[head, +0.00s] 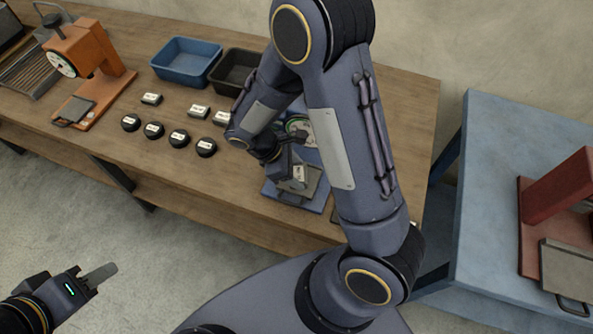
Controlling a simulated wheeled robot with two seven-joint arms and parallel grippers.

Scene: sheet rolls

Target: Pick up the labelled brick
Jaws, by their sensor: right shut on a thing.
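My right gripper (284,166) is at the blue press, partly hidden by my own arm. It is shut on a small brick with a white label (299,173), just above or at the press's flat plate; I cannot tell whether they touch. The blue press (318,205) stands on the wooden table, its upper part mostly behind my arm.
A blue bin (186,75) and a dark bin (230,85) stand behind. An orange press (95,58) is at the left. A red press (553,220) stands on a separate blue table (495,150).

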